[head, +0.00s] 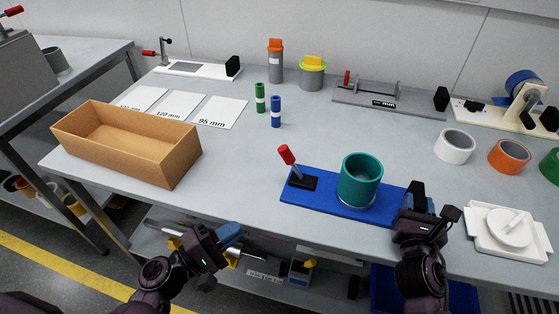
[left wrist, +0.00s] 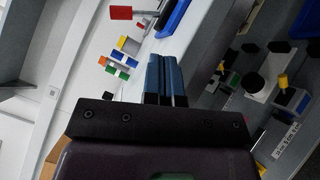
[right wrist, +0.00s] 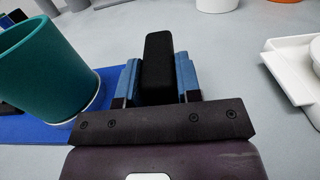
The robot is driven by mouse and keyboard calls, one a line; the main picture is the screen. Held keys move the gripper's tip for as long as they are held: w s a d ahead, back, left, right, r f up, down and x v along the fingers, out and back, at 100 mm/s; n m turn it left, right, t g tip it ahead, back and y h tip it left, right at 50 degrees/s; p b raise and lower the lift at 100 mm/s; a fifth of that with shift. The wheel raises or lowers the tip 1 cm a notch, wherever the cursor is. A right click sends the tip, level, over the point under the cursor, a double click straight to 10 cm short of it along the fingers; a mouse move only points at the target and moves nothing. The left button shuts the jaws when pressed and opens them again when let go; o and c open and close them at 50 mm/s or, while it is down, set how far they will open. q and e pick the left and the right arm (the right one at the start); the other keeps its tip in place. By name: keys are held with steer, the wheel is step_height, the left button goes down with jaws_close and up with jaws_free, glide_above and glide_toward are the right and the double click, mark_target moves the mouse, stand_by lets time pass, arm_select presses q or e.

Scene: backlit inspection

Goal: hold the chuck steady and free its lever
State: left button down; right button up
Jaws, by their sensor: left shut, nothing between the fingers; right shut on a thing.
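The chuck is a blue base plate (head: 318,199) at the table's front edge, with a teal cylinder (head: 360,182) standing on it in a pale ring. Its red-tipped lever (head: 286,155) rises tilted from a black block at the plate's left part; the red tip also shows in the left wrist view (left wrist: 121,12). My left gripper (head: 232,233) is shut and empty, in front of the table edge, left of and below the lever.
A cardboard box (head: 185,161) stands at the left. Green (head: 260,98) and blue (head: 276,112) cylinders stand behind the plate. White (head: 455,147) and orange (head: 510,156) rings and a white dish (head: 475,235) lie at the right. Bare tabletop lies between box and plate.

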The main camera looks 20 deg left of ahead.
steer(key=shift+f, duration=0.3)
arm_select(q)
steer(key=w+r+t, duration=0.1)
steer(key=w+a+r+n+t, duration=0.1)
steer(key=w+a+r+n, duration=0.1)
steer(key=r, duration=0.1)
steer(key=shift+w+a+r+t+y, duration=0.1)
steer(key=shift+w+t+y, duration=0.3)
arm_select(e)
steer(key=shift+s, duration=0.1)
arm_select(q)
glide_toward(293, 164)
steer(key=w+r, duration=0.3)
steer(key=w+d+r, duration=0.1)
steer(key=w, duration=0.1)
steer(key=shift+w+r, duration=0.25)
steer(key=shift+r, duration=0.1)
steer(key=shift+d+r, duration=0.1)
